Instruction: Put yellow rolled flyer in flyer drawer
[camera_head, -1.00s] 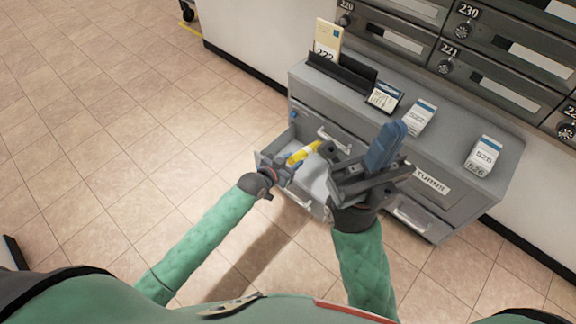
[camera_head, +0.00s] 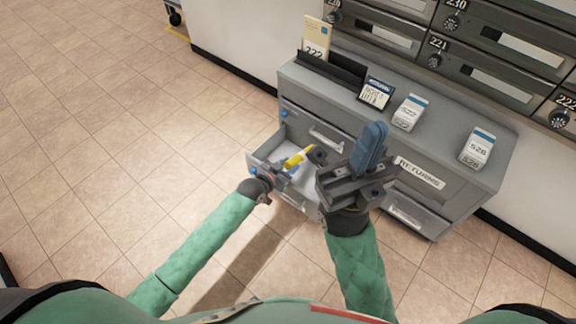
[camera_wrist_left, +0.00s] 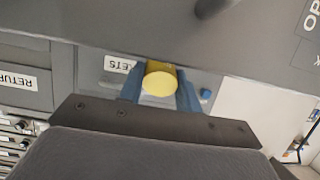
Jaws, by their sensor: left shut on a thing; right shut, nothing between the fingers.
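The yellow rolled flyer (camera_head: 297,158) is held by my left gripper (camera_head: 284,169) over the open drawer (camera_head: 262,156) at the lower left of the grey cabinet. In the left wrist view the flyer's round yellow end (camera_wrist_left: 159,83) sits between the two blue fingers (camera_wrist_left: 160,95). My left gripper is shut on it. My right gripper (camera_head: 368,150) is shut and empty, raised in front of the cabinet to the right of the open drawer. It hides part of the cabinet front. The drawer's label is only partly readable in the left wrist view.
A RETURNS drawer (camera_head: 418,172) is shut. Mailboxes line the wall behind. Tiled floor at left is clear.

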